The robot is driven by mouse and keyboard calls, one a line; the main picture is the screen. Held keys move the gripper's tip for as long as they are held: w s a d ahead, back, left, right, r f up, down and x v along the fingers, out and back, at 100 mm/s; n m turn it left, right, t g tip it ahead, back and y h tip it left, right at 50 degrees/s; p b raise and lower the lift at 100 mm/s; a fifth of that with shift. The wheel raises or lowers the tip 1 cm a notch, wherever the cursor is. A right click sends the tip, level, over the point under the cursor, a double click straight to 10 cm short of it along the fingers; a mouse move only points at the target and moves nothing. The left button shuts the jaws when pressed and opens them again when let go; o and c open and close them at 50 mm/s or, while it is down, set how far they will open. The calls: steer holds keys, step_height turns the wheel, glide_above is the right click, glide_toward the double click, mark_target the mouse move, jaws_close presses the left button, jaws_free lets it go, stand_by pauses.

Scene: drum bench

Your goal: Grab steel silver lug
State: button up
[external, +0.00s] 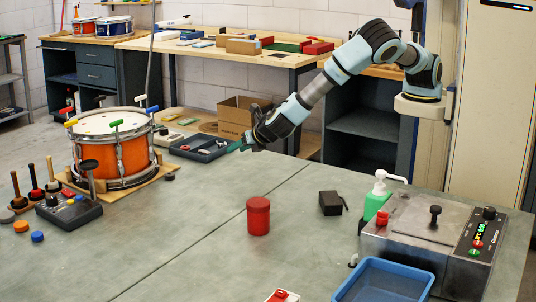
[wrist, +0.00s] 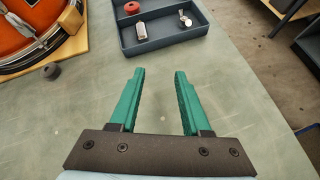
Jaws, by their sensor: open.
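A small silver metal piece (wrist: 140,29), which looks like the steel lug, lies in a dark grey tray (wrist: 165,41) at the top of the wrist view. A second small silvery piece (wrist: 185,19) lies to its right in the same tray; its exact shape is hard to tell. A red round piece (wrist: 131,7) is also in the tray. The tray shows in the external view (external: 188,152) beside the drum. My gripper (wrist: 160,72) has two green fingers, spread apart and empty, above the bare bench and short of the tray.
The orange drum (external: 133,150) on its wooden base stands left of the tray; its edge shows in the wrist view (wrist: 30,30). A dark round knob (wrist: 51,71) lies on the bench between drum and gripper. A red canister (external: 258,216) and black box (external: 330,203) stand farther right.

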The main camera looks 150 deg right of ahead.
mark_target(205, 151)
steer(key=d+n, duration=0.1)
steer(key=w+d+n+h, duration=0.1)
steer(key=w+d, duration=0.1)
steer(key=shift+d+r+n+h, duration=0.3)
steer(key=shift+n+h, duration=0.1)
steer(key=b+x, duration=0.2)
steer(key=x, duration=0.3)
steer(key=shift+d+f, duration=0.1)
steer(key=shift+f, duration=0.05)
steer(key=shift+r+b+x, duration=0.2)
steer(key=shift+b+x, duration=0.6)
steer(key=shift+x, duration=1.95)
jaws_close()
